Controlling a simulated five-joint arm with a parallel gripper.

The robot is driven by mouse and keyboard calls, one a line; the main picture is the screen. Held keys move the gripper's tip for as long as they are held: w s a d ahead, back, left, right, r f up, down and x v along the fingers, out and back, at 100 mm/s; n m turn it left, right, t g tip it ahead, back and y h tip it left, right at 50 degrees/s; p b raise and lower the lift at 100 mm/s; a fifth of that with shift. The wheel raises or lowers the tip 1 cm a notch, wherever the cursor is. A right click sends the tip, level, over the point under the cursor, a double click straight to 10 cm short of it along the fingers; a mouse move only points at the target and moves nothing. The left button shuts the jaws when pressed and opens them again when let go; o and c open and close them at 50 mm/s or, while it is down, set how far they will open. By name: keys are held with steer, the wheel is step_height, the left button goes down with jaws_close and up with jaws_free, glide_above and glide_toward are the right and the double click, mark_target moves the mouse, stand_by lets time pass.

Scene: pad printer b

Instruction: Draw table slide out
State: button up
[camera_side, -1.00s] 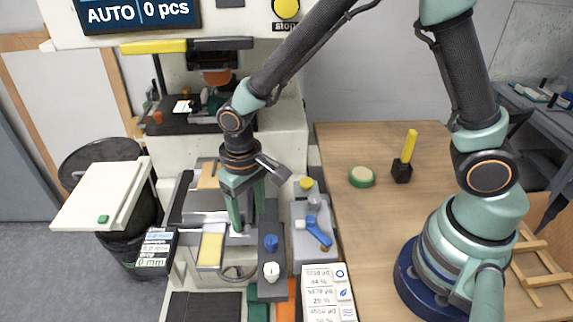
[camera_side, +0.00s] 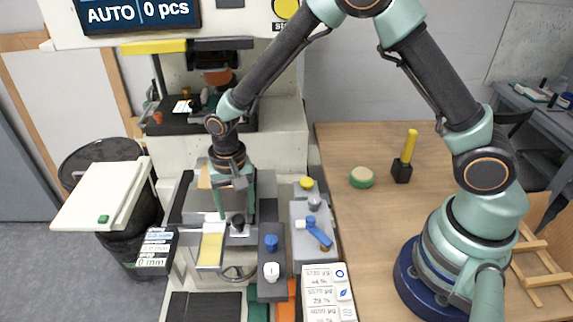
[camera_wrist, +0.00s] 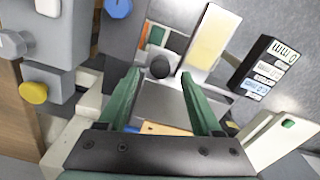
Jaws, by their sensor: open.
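The table slide (camera_side: 238,239) looks like a grey metal plate low on the printer's front, with a round black knob (camera_side: 237,222) at its near end; which plate belongs to it is not fully clear. In the wrist view the knob (camera_wrist: 160,68) and grey plate (camera_wrist: 168,106) show between the finger lines. My gripper (camera_side: 236,209) points down over the slide, behind the knob in the side view. Its two green fingers are apart, with the knob in line with the gap near their tips. I cannot tell whether they touch it. The slide's far part is hidden by my gripper.
A cream-yellow pad plate (camera_side: 211,248) lies left of the knob. A dark block with blue and white knobs (camera_side: 272,270) stands right of it. A grey block with a blue lever (camera_side: 314,230) is farther right. A small display (camera_side: 155,248) stands at left.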

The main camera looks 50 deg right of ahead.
steer(key=shift+f, duration=1.35)
steer(key=shift+c, duration=0.3)
jaws_close()
steer(key=shift+r, duration=0.1)
